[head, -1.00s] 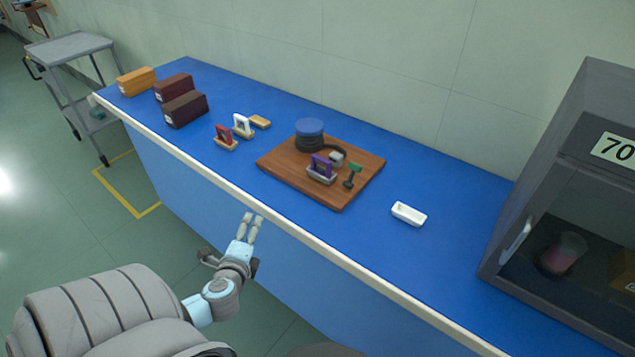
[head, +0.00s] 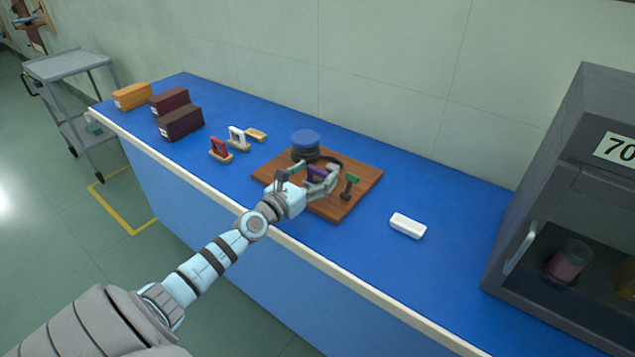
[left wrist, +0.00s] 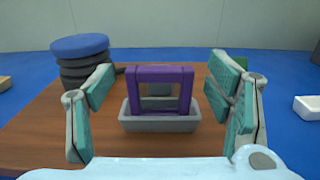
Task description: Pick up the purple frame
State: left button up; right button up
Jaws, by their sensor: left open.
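The purple frame (left wrist: 160,72) stands upright in a grey tray (left wrist: 160,122) on the wooden board (left wrist: 38,130). In the head view the purple frame (head: 316,175) is partly hidden by my left gripper (head: 312,178). In the left wrist view my left gripper (left wrist: 160,105) is open. One finger is on each side of the frame, with visible gaps, and the frame stands ahead of the palm. I see no contact. My right gripper is not in view.
A blue-topped dark round stack (head: 305,143) stands behind the frame on the board. A green-topped stand (head: 350,185) is right of it. A white block (head: 408,225) lies farther right. Red (head: 219,150) and white (head: 238,138) frames stand to the left.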

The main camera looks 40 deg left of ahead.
pick_arm(q)
jog(key=shift+w, duration=0.75)
jog(key=shift+s, duration=0.1)
jog(key=c, duration=1.4)
